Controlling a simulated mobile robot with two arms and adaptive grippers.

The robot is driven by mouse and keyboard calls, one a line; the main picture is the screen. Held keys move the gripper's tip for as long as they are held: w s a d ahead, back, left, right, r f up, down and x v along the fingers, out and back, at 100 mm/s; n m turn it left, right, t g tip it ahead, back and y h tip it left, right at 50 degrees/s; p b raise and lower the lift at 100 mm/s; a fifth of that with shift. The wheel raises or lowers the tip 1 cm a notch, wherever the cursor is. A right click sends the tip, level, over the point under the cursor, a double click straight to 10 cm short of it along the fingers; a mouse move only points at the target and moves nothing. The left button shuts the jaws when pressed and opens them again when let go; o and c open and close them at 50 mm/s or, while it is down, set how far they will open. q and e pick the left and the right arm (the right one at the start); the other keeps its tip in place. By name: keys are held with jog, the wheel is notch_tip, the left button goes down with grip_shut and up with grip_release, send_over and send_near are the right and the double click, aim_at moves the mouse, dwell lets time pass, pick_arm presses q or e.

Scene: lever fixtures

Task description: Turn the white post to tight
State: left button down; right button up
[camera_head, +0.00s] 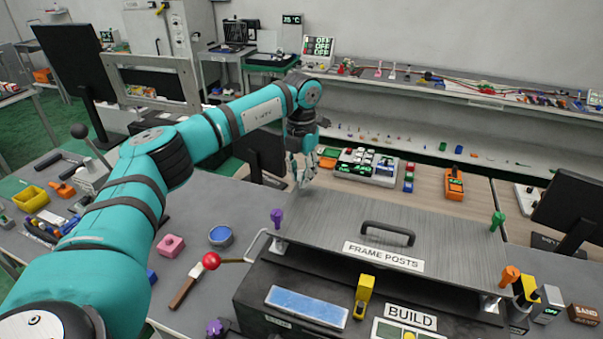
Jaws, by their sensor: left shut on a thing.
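The grey frame plate (445,240) carries the label FRAME POSTS (383,256) and a dark handle (388,233). A purple post (277,217) stands at its near left corner, a green post (497,220) at its far right and an orange post (510,275) at its near right. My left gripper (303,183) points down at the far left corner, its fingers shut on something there. This fits the white post, but the fingers hide it, so its turn cannot be read. My right gripper is not in view.
A dark monitor (262,158) stands close behind my left wrist.

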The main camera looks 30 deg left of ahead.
pick_arm(q)
jog(key=shift+m, duration=0.3)
jog(key=m, duration=0.3)
jog(key=shift+m, duration=0.3)
jog(key=m, duration=0.3)
jog(key=shift+m, duration=0.3)
jog(key=m, duration=0.4)
jog(key=shift+w+r+m, duration=0.1)
jog(key=shift+m, duration=2)
jog(key=c, duration=1.1)
grip_release()
jog(key=shift+c, duration=0.2)
